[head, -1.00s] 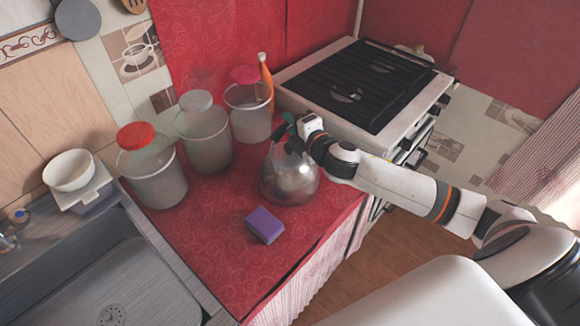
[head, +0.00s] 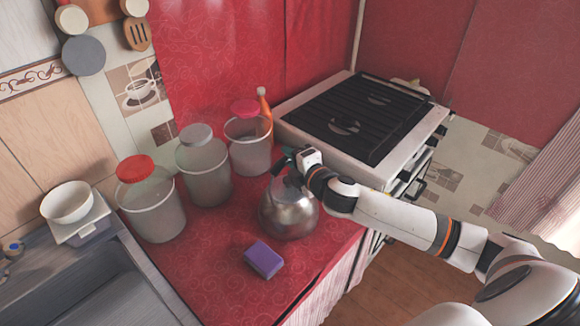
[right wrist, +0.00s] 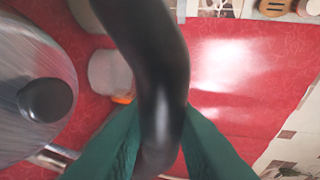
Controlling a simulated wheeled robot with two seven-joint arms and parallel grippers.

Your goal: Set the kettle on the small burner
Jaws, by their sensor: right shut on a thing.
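The metal kettle (head: 289,213) stands on the red counter, in front of the lidded containers and left of the stove. My right gripper (head: 288,165) is at the top of the kettle, shut on its handle. In the right wrist view the dark curved handle (right wrist: 160,80) passes between the green fingers, with the kettle's lid and black knob (right wrist: 46,100) on the left. The stove (head: 352,115) has a black grate over its burners; which burner is the small one I cannot tell clearly. My left gripper is not in view.
Several lidded containers stand behind the kettle, the nearest to it pink-lidded (head: 248,145). An orange bottle (head: 265,105) stands by the stove's left edge. A purple sponge (head: 264,260) lies in front. The grate's top looks clear.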

